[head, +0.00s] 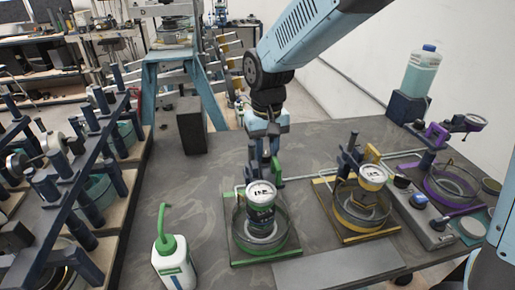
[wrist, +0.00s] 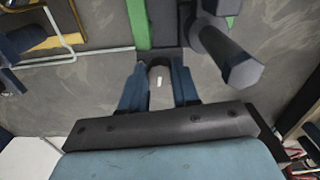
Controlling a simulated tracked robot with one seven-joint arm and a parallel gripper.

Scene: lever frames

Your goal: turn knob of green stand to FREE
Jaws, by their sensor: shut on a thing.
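The green stand (head: 240,262) is at the front middle of the table in the head view. It carries a round dish with a dark, white-topped canister (head: 261,205). Part of its green frame (wrist: 138,24) shows in the wrist view. My gripper (head: 265,155) reaches down behind the stand's upright. In the wrist view my gripper (wrist: 159,88) has its two blue fingers on either side of a small dark knob (wrist: 158,72), shut on it. A pale mark shows between the fingers. FREE lettering cannot be read.
A thick dark post (wrist: 232,58) stands close right of the fingers in the wrist view. The yellow stand (head: 355,238) is right of the green one, with the purple stand (head: 455,205) beyond. A white bottle (head: 174,262) with green spout stands front left.

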